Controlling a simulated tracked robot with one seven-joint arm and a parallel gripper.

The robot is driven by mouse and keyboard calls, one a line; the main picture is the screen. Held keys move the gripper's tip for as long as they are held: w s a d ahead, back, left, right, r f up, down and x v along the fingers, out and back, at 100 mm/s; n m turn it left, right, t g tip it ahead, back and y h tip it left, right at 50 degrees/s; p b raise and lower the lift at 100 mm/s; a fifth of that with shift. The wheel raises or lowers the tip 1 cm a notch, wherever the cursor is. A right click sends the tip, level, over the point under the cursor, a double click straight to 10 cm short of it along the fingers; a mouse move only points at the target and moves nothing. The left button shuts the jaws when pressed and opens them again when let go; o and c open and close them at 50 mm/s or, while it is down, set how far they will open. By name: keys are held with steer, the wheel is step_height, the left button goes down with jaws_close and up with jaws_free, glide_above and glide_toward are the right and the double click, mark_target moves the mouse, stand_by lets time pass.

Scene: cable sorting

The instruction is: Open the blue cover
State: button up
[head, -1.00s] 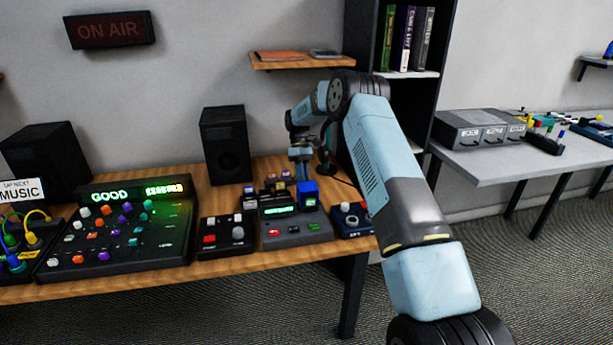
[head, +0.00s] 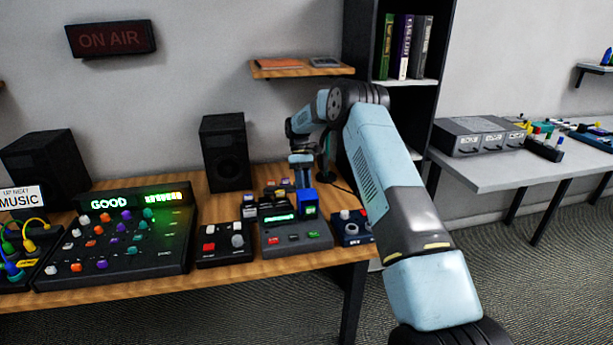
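The blue cover (head: 307,198) is a small blue box on the right part of a dark console (head: 298,238) with a lit green display, on the wooden desk. A green patch shows on its front, below the blue top. The cover looks shut. My gripper (head: 303,181) points down just behind or above the cover, at the far end of my arm. I cannot tell whether it touches the cover. Its fingertips are small and partly hidden, so I cannot see whether they are open.
A mixer (head: 120,240) reading "GOOD" and a small button box (head: 222,243) stand to the left. A knob box (head: 351,228) stands close on the right. Several small coloured blocks sit behind the console. A speaker (head: 226,152) stands at the back.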

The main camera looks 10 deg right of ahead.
steer(key=v, duration=1.3)
steer(key=shift+w+r, duration=0.2)
steer(key=shift+w, duration=0.05)
steer(key=shift+s+d, duration=0.1)
steer(key=shift+c, duration=0.2)
